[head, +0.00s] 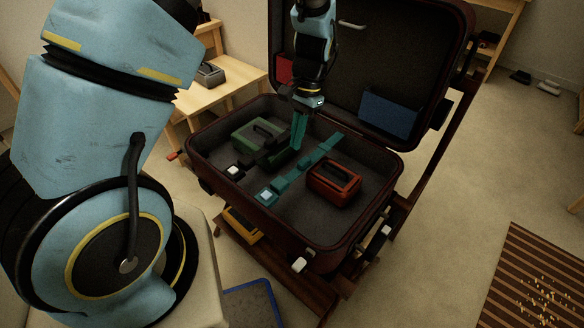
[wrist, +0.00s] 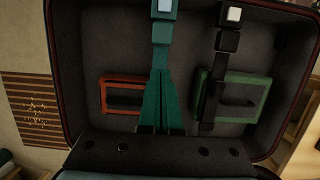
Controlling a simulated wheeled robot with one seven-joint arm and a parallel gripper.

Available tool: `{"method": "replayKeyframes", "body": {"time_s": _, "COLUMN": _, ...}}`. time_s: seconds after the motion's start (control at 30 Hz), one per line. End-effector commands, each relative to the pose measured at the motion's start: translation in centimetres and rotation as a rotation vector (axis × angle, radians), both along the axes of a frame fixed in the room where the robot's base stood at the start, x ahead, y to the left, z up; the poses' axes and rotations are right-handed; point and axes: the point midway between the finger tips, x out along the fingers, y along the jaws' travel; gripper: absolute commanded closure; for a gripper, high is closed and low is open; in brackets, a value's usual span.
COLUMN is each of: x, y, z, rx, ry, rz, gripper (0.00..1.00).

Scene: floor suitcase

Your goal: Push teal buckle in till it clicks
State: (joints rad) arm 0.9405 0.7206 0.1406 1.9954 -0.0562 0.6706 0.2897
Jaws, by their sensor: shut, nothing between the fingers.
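A teal strap (head: 313,160) lies across the inside of an open suitcase. The teal buckle (head: 266,195), with a pale square on it, is at its near end by the front wall. In the wrist view the teal buckle (wrist: 164,8) is at the top edge, partly cut off. My gripper (head: 297,149) points down over the suitcase interior, left of the strap's middle, its teal fingers shut and empty. In the wrist view my gripper (wrist: 160,73) overlaps the teal strap and hides part of it. I cannot tell whether the buckle's halves are fully joined.
A black strap with a pale-buttoned buckle (head: 233,170) lies left of the teal one. A green case (head: 250,130) is at the back left, a red case (head: 333,184) at the right. The raised lid holds a blue item (head: 388,114). The suitcase walls (head: 250,210) surround the area.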

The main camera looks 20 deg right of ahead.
Motion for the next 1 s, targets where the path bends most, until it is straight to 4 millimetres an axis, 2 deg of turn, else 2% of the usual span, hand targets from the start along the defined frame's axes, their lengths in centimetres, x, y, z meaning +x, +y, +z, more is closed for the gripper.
{"method": "replayKeyframes", "body": {"time_s": 0.17, "x": -0.3, "y": 0.5, "z": -1.8, "rx": 0.004, "ry": 0.002, "rz": 0.000, "gripper": 1.00}}
{"method": "replayKeyframes", "body": {"time_s": 0.4, "x": -0.8, "y": 1.4, "z": -6.0, "rx": 0.003, "ry": 0.003, "rz": 0.000, "gripper": 1.00}}
{"method": "replayKeyframes", "body": {"time_s": 0.6, "x": -1.1, "y": 1.9, "z": -8.5, "rx": 0.002, "ry": 0.001, "rz": 0.001, "gripper": 1.00}}
{"method": "replayKeyframes", "body": {"time_s": 0.77, "x": -1.2, "y": 2.1, "z": -9.4, "rx": 0.000, "ry": 0.000, "rz": 0.001, "gripper": 1.00}}
{"method": "replayKeyframes", "body": {"time_s": 1.0, "x": -1.1, "y": 2.1, "z": -9.5, "rx": -0.001, "ry": -0.001, "rz": 0.001, "gripper": 1.00}}
